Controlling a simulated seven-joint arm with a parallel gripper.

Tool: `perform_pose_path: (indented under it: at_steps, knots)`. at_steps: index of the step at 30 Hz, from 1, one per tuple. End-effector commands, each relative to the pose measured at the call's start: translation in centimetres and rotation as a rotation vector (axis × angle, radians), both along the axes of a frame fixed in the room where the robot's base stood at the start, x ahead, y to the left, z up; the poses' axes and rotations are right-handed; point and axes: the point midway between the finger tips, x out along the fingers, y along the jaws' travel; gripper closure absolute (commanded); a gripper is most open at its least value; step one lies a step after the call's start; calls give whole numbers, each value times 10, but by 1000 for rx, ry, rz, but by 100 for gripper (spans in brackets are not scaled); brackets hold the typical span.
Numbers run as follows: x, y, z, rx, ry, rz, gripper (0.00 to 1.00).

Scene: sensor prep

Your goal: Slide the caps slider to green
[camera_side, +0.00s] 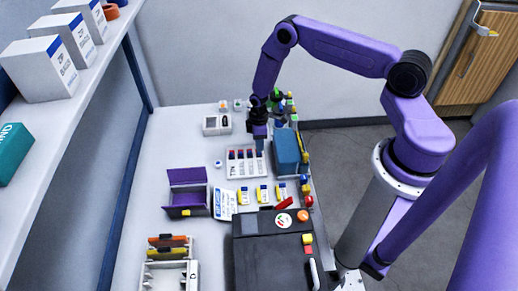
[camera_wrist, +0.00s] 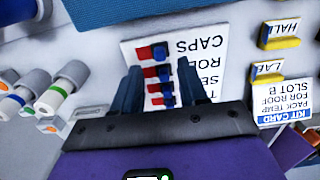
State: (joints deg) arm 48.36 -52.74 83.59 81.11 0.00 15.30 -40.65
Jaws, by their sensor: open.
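A white slider panel (camera_side: 246,172) lies on the bench under my gripper (camera_side: 260,149). In the wrist view the panel (camera_wrist: 182,34) appears upside down, with several rows of red strips and dark blue knobs. The word CAPS stands beside the top row, whose caps slider knob (camera_wrist: 160,51) sits to the right of a red strip. I see no green on that row. My gripper (camera_wrist: 159,72) is open and empty, its two fingers on either side of the rows. Contact with a knob cannot be told. The lower rows are partly hidden by my gripper.
A blue box (camera_side: 288,152) stands close to the right of the panel. Yellow labelled blocks (camera_side: 262,194) and a kit card (camera_wrist: 284,112) lie nearby. A purple open holder (camera_side: 188,190) and a dark case (camera_side: 265,255) stand nearer the camera. White capped tubes (camera_wrist: 62,88) lie at the wrist view's left.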

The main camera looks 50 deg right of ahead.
Motion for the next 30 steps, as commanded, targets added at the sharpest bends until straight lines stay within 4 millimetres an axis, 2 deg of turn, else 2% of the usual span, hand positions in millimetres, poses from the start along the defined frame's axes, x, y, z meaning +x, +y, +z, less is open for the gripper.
perform_pose_path:
  at_steps: [3, 9, 15, 23, 24, 27, 30]
  knots:
    - [-1, 0, -18, -1, 2, 0, 57]
    - [0, 0, -37, 0, 0, 0, 57]
    - [0, 0, -44, 1, -1, 0, 57]
    - [0, 0, -45, 0, 0, 0, 57]
    - [0, 0, -45, 0, 0, 0, 70]
    - [0, 0, -45, 0, 0, 0, 100]
    - [0, 0, -44, 0, 0, 0, 100]
